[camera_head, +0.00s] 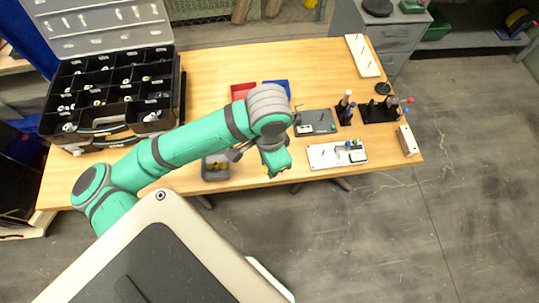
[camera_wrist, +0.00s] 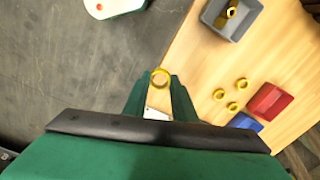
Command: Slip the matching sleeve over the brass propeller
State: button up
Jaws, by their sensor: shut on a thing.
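My gripper (camera_wrist: 160,88) is shut on a yellow ring-shaped sleeve (camera_wrist: 160,77), which shows at its fingertips with its opening visible. In the head view my gripper (camera_head: 277,168) hangs near the table's front edge, and the sleeve is too small there to make out well. Loose yellow rings (camera_wrist: 232,106) lie on the wood to the right of my gripper in the wrist view. A grey bin (camera_wrist: 238,34) holds yellow and dark pieces; it also shows in the head view (camera_head: 205,175). I cannot tell which piece is the brass propeller.
A red bin (camera_wrist: 270,100) and a blue bin (camera_wrist: 245,122) stand beyond the rings. A white board (camera_head: 323,163) with small parts and a dark grey plate (camera_head: 318,122) lie right of my arm. Black stands (camera_head: 375,114) are farther right. An open organizer case (camera_head: 90,96) stands left.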

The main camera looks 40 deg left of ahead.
jog(key=shift+s+a+f+n, duration=1.2)
jog(key=shift+a+f+n, duration=0.25)
jog(key=shift+a, duration=1.35)
jog(key=shift+s+a+f+n, duration=1.25)
jog(key=shift+a+f+n, duration=0.25)
jog(key=shift+a, duration=1.35)
jog(key=shift+s+a+f+n, duration=1.25)
jog(key=shift+a+n, duration=0.3)
jog(key=shift+a, duration=1.25)
jog(key=shift+w+f, duration=0.1)
jog(key=shift+f, duration=1.15)
jog(key=o, duration=1.1)
jog(key=shift+r, duration=0.1)
notch_tip(320, 180, up, 15)
jog(key=shift+f, duration=0.2)
